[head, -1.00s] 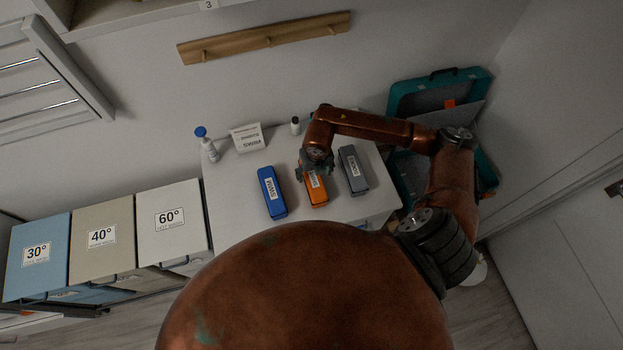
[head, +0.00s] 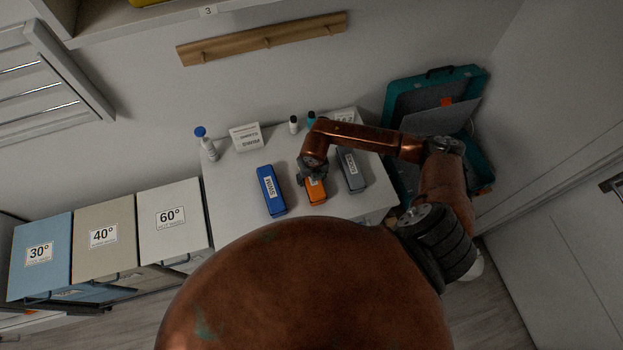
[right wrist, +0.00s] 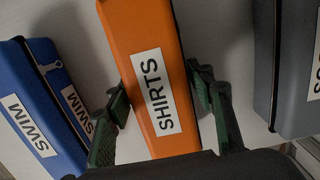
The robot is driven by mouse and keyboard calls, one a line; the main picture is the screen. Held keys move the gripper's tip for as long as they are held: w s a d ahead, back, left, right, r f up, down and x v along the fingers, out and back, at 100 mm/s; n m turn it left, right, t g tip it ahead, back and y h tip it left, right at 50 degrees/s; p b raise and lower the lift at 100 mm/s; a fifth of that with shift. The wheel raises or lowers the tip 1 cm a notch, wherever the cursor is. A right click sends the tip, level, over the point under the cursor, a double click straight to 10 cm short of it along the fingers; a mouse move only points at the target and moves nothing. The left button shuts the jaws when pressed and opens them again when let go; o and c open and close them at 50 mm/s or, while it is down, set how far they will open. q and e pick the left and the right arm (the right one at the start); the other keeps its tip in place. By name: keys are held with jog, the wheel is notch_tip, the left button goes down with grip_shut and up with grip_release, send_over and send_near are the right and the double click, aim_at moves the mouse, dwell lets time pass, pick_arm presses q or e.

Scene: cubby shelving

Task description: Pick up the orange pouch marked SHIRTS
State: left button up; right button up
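The orange pouch marked SHIRTS (head: 316,193) lies on the white tabletop between a blue pouch marked SWIM (head: 271,190) and a grey pouch (head: 350,170). My right gripper (head: 313,177) is over its far part and hides that part in the head view. In the right wrist view the SHIRTS pouch (right wrist: 150,70) runs between the two green-padded fingers of my right gripper (right wrist: 160,100). The fingers are open, one on each side, with narrow gaps to the pouch. The blue pouch (right wrist: 35,110) and grey pouch (right wrist: 290,70) flank them. My left gripper is not in view.
Behind the pouches stand a blue-capped bottle (head: 206,145), a white sign box (head: 246,137) and small bottles (head: 294,125). An open teal suitcase (head: 400,105) is at the right. Lidded bins (head: 171,218) stand at the left. A peg rail (head: 262,40) is on the wall.

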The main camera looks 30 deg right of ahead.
jog(key=c, duration=1)
jog(key=shift+o, duration=0.2)
